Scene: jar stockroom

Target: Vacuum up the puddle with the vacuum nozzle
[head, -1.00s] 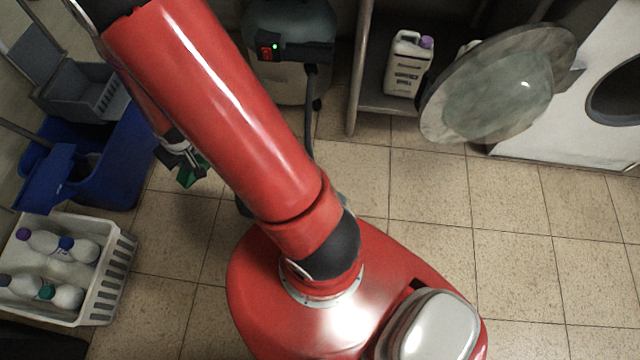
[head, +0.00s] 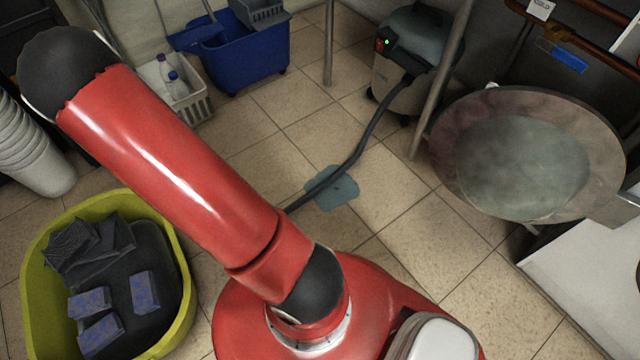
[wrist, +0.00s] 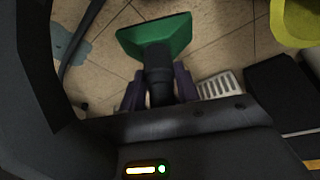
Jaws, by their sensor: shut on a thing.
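The puddle (head: 332,187) is a flat blue-grey patch on the tiled floor in the head view, with the dark vacuum hose (head: 372,130) running across it. It also shows at the left of the wrist view (wrist: 72,42). The vacuum nozzle (wrist: 158,38) has a wide green head and a dark neck. My gripper (wrist: 158,88) is shut on the neck, its purple fingers on either side. The nozzle appears apart from the puddle, to its right in the wrist view. In the head view my arm hides the gripper and nozzle. The vacuum (head: 410,62) stands behind the puddle with a green light on.
A yellow tub (head: 186,270) holding sponges and dark cloths stands at lower left. A white basket (head: 200,106) of bottles and a blue mop bucket (head: 240,58) stand at the back.

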